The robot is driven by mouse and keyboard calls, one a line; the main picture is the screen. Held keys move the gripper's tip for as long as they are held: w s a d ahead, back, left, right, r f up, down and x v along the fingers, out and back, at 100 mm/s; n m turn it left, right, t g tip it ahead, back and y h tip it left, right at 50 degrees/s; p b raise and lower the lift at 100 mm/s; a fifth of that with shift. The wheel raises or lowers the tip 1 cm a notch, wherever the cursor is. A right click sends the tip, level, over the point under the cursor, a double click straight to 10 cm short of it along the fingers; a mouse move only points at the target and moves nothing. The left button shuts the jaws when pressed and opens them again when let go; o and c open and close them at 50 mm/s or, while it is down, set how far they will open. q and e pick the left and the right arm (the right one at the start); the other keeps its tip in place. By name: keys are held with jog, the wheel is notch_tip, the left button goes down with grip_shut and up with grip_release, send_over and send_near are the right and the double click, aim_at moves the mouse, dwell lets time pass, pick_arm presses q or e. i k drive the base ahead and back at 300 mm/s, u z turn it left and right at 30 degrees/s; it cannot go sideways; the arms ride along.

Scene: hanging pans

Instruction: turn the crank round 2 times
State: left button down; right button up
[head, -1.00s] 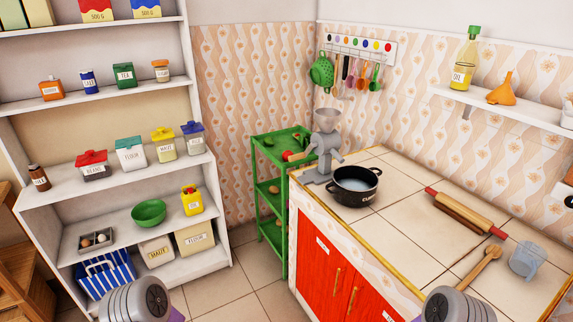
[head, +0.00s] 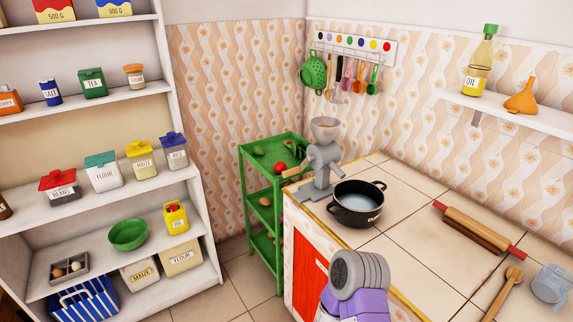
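A grey hand grinder (head: 322,165) with a funnel-shaped hopper (head: 325,124) on top stands at the far left corner of the tiled counter. Its crank has a wooden handle (head: 292,172) that sticks out to the left, in front of the green shelf. A black pot (head: 358,205) stands on the counter just right of the grinder. Neither gripper shows in the head view. Only a grey and purple part of one of my arms is seen at the bottom centre, in front of the counter. Nothing of mine touches the crank in view.
A green shelf (head: 243,190) with vegetables stands left of the counter. A rolling pin (head: 470,230), a wooden spoon (head: 513,276) and a measuring jug (head: 551,284) lie to the right. White shelves (head: 196,180) fill the left side.

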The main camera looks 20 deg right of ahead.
aim_at(299, 170)
jog(key=i, duration=0.3)
jog(key=z, duration=0.95)
